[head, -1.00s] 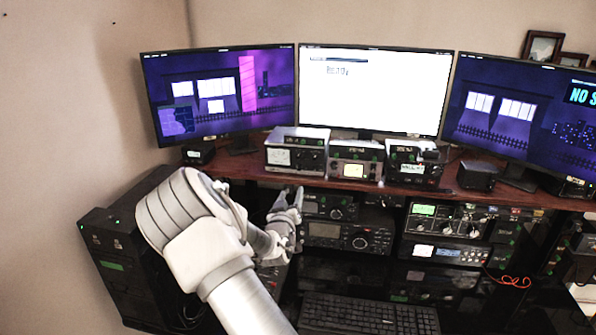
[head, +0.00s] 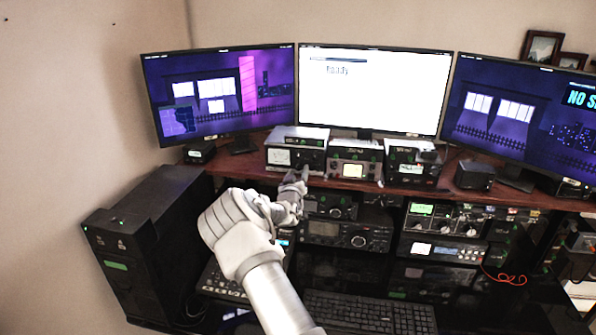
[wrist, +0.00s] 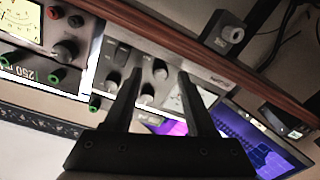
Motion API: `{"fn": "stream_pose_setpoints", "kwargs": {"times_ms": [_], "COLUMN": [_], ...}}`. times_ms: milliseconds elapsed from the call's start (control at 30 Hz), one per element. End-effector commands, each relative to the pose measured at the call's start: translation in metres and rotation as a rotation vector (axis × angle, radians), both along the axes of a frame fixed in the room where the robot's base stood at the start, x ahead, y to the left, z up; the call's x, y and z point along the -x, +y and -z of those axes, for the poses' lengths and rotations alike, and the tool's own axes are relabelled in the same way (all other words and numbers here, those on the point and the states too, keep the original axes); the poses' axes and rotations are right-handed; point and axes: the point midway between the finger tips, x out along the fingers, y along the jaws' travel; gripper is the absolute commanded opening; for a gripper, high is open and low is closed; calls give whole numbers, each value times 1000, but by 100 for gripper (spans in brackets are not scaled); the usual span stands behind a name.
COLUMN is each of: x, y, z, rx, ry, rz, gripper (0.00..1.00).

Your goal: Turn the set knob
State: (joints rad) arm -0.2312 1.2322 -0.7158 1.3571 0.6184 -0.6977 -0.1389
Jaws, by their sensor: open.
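My gripper (head: 301,174) is open in front of the left box-shaped tuner (head: 285,157) on the wooden shelf. In the wrist view my gripper's fingers (wrist: 159,74) are apart, with the tuner's panel beyond them. A dark round knob (wrist: 160,72) shows between the fingertips, and another knob (wrist: 147,94) sits a little lower between the fingers. I cannot tell whether either finger touches a knob. The knob labels are too small to read, so I cannot tell which one is the set knob.
A middle tuner (head: 355,161) with a lit meter stands just right; in the wrist view it has red and green posts (wrist: 54,12). A right tuner (head: 413,164) stands beyond. Radios (head: 345,234) lie below the wooden shelf edge (head: 342,185); monitors (head: 374,92) stand behind.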

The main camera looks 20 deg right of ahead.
Motion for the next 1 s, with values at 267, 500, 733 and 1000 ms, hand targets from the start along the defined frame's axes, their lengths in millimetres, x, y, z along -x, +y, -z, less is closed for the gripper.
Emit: {"fn": "stream_pose_setpoints", "kwargs": {"times_ms": [267, 500, 733, 1000], "x": [-6, -6, -6, -6], "y": [-4, -4, -4, -4], "z": [0, 0, 0, 0], "rx": [-1, -1, -1, 0], "ry": [1, 0, -1, 0], "rz": [-1, 0, 0, 0], "gripper": [56, 47, 6, 0]}}
